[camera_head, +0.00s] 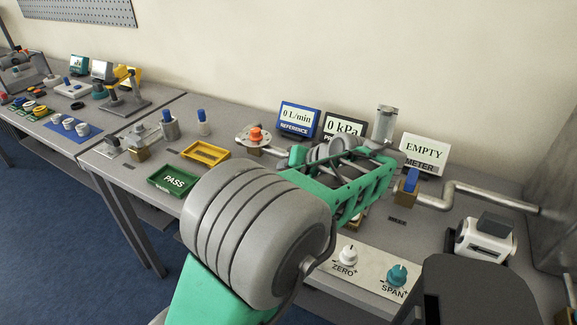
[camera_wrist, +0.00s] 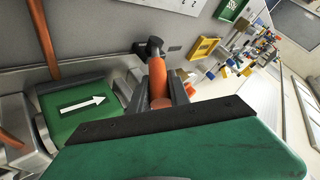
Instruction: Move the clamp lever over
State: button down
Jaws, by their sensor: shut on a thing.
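The clamp lever (camera_wrist: 158,78) is an orange handle with a dark grey end, seen in the middle of the wrist view. My gripper (camera_wrist: 161,88) is shut on it, with one dark finger on each side of the orange handle. A green block with a white arrow pointing right (camera_wrist: 82,106) lies left of the fingers, between grey metal parts. In the head view my green and grey arm reaches over the table and hides the lever and the fingertips.
The meter display reads EMPTY (camera_head: 424,154), with a bent metal pipe (camera_head: 472,193) near it. A panel with ZERO and SPAN knobs (camera_head: 368,269) lies at the front. A yellow tray (camera_head: 205,153) and a green PASS tray (camera_head: 173,181) stand left of my arm.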

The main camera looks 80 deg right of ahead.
jog(key=c, duration=1.2)
grip_release()
jog(key=shift+c, duration=0.2)
jog(key=v, duration=0.7)
jog(key=shift+s+r+p, duration=0.2)
jog(key=shift+s+p, duration=0.05)
jog(key=shift+p, duration=0.1)
jog(key=shift+a, duration=0.15)
